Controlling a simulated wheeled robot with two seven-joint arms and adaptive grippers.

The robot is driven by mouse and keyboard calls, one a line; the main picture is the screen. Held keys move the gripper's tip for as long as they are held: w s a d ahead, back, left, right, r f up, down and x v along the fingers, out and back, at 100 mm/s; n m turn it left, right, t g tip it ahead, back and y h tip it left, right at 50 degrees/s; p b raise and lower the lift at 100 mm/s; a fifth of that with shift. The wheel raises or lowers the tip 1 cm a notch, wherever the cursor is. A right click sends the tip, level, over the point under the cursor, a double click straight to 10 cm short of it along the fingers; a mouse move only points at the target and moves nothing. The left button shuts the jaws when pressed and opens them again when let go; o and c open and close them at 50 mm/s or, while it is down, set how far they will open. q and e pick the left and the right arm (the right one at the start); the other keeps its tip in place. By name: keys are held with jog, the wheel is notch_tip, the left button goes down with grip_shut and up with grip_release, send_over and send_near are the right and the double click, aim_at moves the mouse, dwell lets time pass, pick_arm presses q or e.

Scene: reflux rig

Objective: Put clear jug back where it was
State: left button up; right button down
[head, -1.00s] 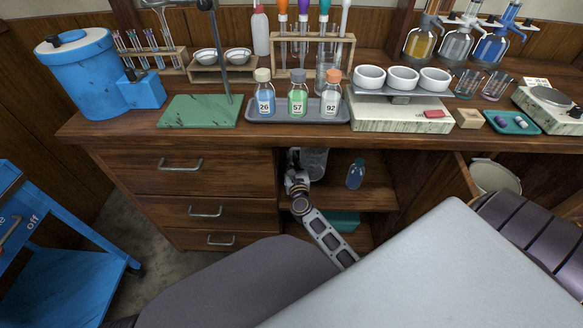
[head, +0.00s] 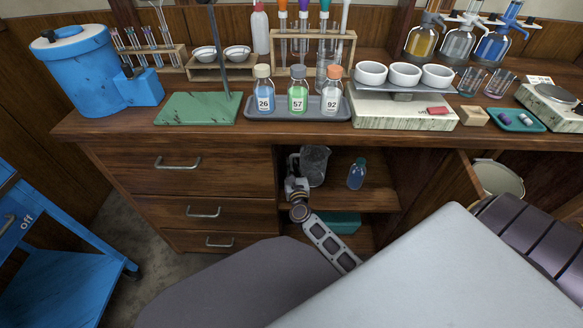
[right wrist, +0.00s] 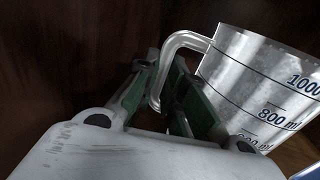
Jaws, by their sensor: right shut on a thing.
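The clear jug (head: 315,166) is inside the open shelf space under the bench, close to its left wall. In the right wrist view the jug (right wrist: 262,82) shows black volume marks and a bent handle (right wrist: 183,40). My right gripper (head: 297,160) reaches into that space on the jug's left side. In the right wrist view its green fingers (right wrist: 167,88) are closed about the jug's handle. The jug's base is partly hidden in the head view, so I cannot tell whether it touches the shelf. My left gripper is not in view.
A blue bottle (head: 356,174) stands on the shelf (head: 375,200) to the jug's right, with a gap between. A teal box (head: 340,222) is on the lower level. Drawers (head: 190,172) border the space on the left.

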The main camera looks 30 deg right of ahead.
jog(key=shift+f, duration=0.1)
dwell(0.4)
jog(key=c, duration=1.5)
grip_release()
